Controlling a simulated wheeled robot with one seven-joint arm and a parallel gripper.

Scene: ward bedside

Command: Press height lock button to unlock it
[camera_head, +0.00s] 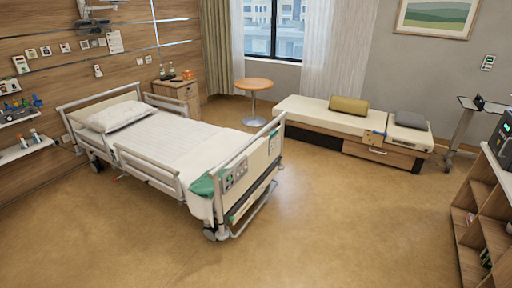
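A hospital bed (178,141) with a white mattress and pillow stands left of the middle. A control panel (236,174) with small buttons is on the outer face of its footboard (262,160), facing me. The panel shows a few dark and green spots, but the buttons are too small to read, so I cannot tell which is the height lock button or its state. A green cloth (203,186) hangs at the near corner of the footboard, left of the panel. My gripper is not in view.
Open floor (330,220) lies in front of and right of the bed. A bench (340,118) with cushions stands under the window, and a round table (253,84) is behind the bed. A wooden shelf (478,215) and a wheeled stand (464,125) are at the right.

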